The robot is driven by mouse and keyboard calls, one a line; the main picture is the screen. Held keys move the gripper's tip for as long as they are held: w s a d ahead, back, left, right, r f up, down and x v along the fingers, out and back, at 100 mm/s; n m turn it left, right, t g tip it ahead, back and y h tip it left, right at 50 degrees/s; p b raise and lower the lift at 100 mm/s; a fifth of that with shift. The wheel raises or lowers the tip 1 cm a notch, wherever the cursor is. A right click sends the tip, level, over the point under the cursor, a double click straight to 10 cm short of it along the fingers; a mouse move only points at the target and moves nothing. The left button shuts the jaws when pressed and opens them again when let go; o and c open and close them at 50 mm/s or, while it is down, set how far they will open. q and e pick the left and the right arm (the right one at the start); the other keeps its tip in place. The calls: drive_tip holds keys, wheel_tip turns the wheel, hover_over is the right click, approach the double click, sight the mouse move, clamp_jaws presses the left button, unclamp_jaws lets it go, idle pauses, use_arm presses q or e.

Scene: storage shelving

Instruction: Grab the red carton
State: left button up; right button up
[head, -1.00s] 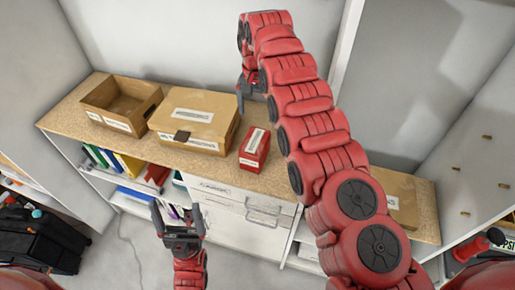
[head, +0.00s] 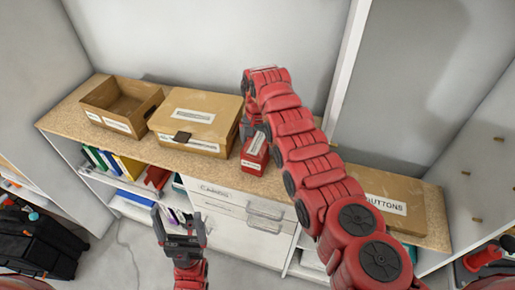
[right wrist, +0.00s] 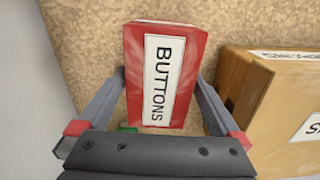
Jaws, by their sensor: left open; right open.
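The red carton (head: 254,155) stands on the wooden top of the low cabinet, right of a closed cardboard box. In the right wrist view the carton (right wrist: 187,75) has a white label reading "BUTTONS". My right gripper (right wrist: 160,80) is open, with one finger on each side of the carton; I cannot tell whether either finger touches it. In the head view the right gripper (head: 250,132) is at the carton's far side, largely hidden by my own arm. My left gripper (head: 179,214) is open and empty, low in front of the cabinet.
The closed cardboard box (head: 196,118) is close beside the carton, and an open cardboard box (head: 121,102) stands farther left. Another cardboard box (head: 395,203) is at the right. A wall rises behind the cabinet top (head: 75,112). Drawers (head: 240,207) are below the carton.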

drive_tip(key=shift+f+b, duration=0.3)
drive_tip(key=shift+f, duration=0.85)
drive_tip(key=c, duration=1.3)
drive_tip(key=shift+o, duration=0.2)
drive_tip(key=shift+r, duration=0.1)
